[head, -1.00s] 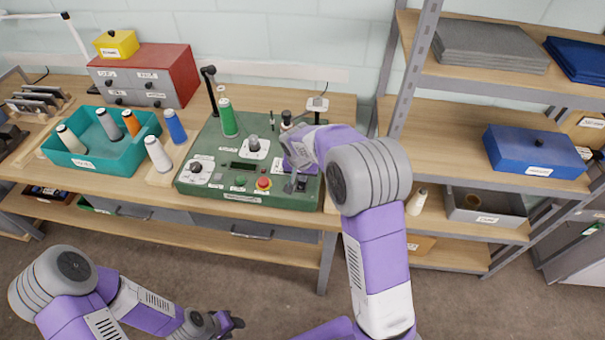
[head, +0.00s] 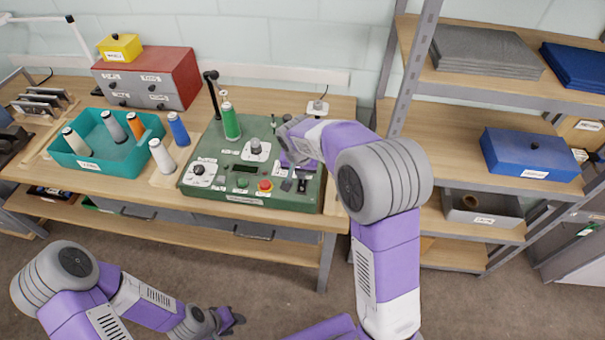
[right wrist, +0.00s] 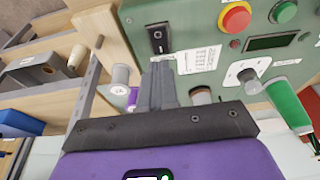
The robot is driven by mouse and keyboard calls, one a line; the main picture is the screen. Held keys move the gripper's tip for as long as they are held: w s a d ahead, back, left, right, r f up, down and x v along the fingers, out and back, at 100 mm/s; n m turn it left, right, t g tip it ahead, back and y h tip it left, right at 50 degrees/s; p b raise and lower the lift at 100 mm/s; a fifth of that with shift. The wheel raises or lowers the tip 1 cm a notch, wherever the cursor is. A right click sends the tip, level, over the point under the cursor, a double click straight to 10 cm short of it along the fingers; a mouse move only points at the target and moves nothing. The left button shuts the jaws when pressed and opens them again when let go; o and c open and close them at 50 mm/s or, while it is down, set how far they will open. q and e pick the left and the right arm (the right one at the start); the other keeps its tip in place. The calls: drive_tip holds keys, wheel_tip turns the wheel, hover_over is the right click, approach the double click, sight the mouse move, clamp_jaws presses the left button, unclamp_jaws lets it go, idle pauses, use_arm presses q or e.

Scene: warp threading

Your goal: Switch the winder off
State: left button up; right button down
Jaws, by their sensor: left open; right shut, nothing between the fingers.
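The winder is a green machine (head: 215,190) on the bench, with a green thread cone (head: 231,122), dials, a dark display, a green button (head: 242,182) and a red button (head: 265,185). A black rocker switch (right wrist: 158,38) sits on its panel near a corner in the right wrist view; which way it is pressed I cannot tell. My right gripper (right wrist: 160,70) is shut and empty, its fingertips just below the switch in that view. Whether they touch it is unclear. In the head view the right wrist hides part of the panel. My left gripper (head: 236,320) is open, low and away from the bench.
A teal tray (head: 100,167) with cones and loose blue and white cones stand left of the winder. A red drawer cabinet (head: 150,85) is behind them. Metal shelving (head: 395,120) rises close to the right. The floor in front is clear.

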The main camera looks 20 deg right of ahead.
drive_tip(key=s+v, duration=0.1)
drive_tip(key=v, duration=0.6)
drive_tip(key=shift+a+f+p, duration=0.15)
drive_tip(key=shift+a+p, duration=0.15)
drive_tip(key=s+a+f+n+g+y+b, duration=0.1)
drive_tip(key=s+a+f, duration=0.15)
drive_tip(key=f, duration=0.55)
drive_tip(key=s+a+f+n+y, duration=0.1)
drive_tip(key=s+f, duration=0.3)
drive_tip(key=f, duration=0.5)
drive_tip(key=s+a+f+n+g+y+b, duration=0.1)
drive_tip(key=s+a+f, duration=0.15)
drive_tip(key=f, duration=0.55)
drive_tip(key=s+a+f+y, duration=0.1)
drive_tip(key=s+a+f, duration=0.1)
drive_tip(key=s+f, duration=0.3)
drive_tip(key=s+a+f+y, duration=0.1)
drive_tip(key=s+a+f, duration=0.1)
drive_tip(key=s+f, duration=0.3)
drive_tip(key=s, duration=0.3)
drive_tip(key=shift+s+a+n+y+b, duration=0.25)
drive_tip(key=shift+a+n+y+b, duration=0.05)
drive_tip(key=shift+a+y+b, duration=0.1)
